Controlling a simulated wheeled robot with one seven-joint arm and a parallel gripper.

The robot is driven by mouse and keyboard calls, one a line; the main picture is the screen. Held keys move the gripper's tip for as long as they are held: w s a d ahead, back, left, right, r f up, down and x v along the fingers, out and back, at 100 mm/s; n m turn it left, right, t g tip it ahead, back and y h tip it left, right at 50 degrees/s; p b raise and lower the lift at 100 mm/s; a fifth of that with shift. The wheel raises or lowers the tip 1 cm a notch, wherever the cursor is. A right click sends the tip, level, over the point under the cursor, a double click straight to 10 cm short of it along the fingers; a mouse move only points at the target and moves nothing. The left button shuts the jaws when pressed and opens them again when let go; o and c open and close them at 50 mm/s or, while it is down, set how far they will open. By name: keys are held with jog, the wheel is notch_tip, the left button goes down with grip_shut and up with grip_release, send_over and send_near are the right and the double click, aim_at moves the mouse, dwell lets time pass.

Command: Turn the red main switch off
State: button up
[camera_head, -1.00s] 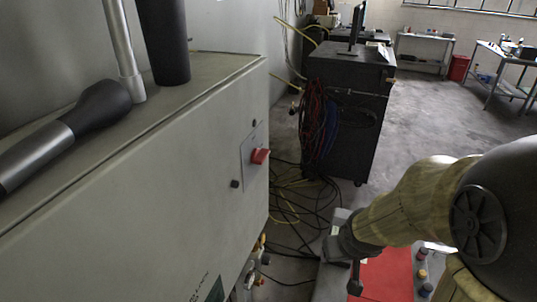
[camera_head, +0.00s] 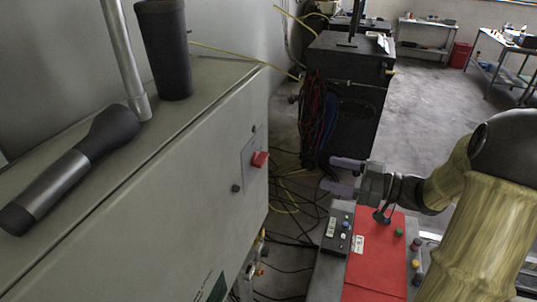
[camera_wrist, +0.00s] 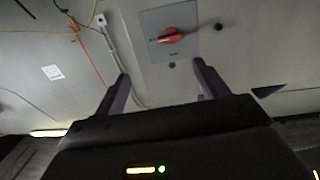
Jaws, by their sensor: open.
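The red main switch (camera_head: 259,159) is a small red knob on a grey plate on the side face of the light grey cabinet (camera_head: 160,200). In the wrist view the red knob (camera_wrist: 171,36) shows on its plate (camera_wrist: 168,20), beyond the fingers and between them. Its handle lies roughly crosswise in that picture. My gripper (camera_head: 338,175) is open and empty, with its two fingers pointing left toward the cabinet face. It is to the right of the switch, apart from it. In the wrist view the fingers (camera_wrist: 160,85) are spread wide.
A red-topped bench (camera_head: 375,262) with buttons stands below my arm. A black cart (camera_head: 345,90) with hung cables is behind. A dark flashlight-like tool (camera_head: 75,165) and a black cylinder (camera_head: 164,50) rest on the cabinet. Cables lie on the floor.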

aim_at(265, 159)
jog(key=shift+s+r+n+g+y, duration=0.2)
jog(key=shift+s+n+g+y, duration=0.1)
jog(key=shift+s+g+y, duration=0.25)
jog(key=p+x, duration=0.4)
jog(key=x, duration=1.2)
jog(key=shift+p, duration=0.35)
jog(key=shift+w+a+f, duration=0.1)
jog(key=shift+w+a, duration=0.15)
jog(key=shift+a, duration=0.35)
jog(key=c, duration=1)
